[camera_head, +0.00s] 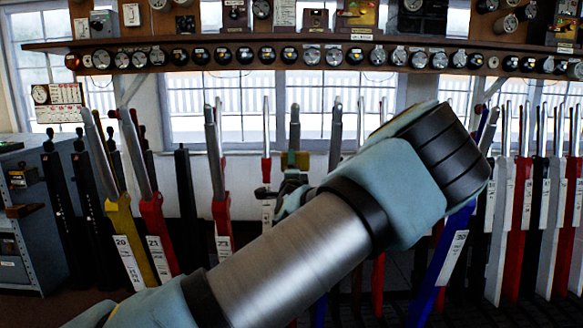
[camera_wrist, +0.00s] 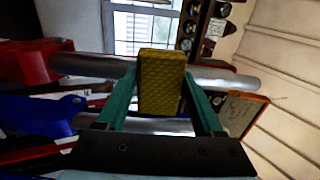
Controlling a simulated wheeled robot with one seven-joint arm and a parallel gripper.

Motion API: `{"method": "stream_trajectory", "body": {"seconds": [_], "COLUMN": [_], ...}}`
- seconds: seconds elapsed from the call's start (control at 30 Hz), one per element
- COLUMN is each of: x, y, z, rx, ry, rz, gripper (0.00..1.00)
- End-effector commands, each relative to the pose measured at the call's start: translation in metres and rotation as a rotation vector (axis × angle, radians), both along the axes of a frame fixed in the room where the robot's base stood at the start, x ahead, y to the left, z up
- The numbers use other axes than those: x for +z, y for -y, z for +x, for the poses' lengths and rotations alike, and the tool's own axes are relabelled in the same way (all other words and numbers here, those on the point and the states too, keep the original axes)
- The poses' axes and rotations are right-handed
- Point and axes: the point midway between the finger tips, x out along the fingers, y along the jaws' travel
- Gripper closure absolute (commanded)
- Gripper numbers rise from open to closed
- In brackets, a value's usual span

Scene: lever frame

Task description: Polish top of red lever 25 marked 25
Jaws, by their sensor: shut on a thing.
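My gripper (camera_head: 294,172) is ahead of my arm at the row of levers. In the wrist view its two green fingers (camera_wrist: 161,90) are shut on a yellow textured block (camera_wrist: 161,82). A red lever (camera_wrist: 30,62) with a silver handle (camera_wrist: 228,77) lies close behind the block. The block overlaps the handle in the picture; I cannot tell whether they touch. No 25 is readable, and in the head view my arm hides much of the levers there.
A blue lever (camera_wrist: 38,112) is beside the red one. Yellow lever 20 (camera_head: 128,240) and red lever 21 (camera_head: 158,232) stand to the left; several red, white and blue levers stand to the right. A shelf (camera_head: 210,42) with instruments runs above. A grey cabinet (camera_head: 32,215) stands far left.

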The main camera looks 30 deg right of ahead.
Motion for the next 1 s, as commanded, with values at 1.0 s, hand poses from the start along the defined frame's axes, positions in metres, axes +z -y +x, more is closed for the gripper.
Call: {"method": "stream_trajectory", "body": {"seconds": [1.0], "x": [0.071], "y": [-0.006], "z": [-0.013], "rx": [0.000], "ry": [0.000], "rz": [-0.001], "gripper": [0.75]}}
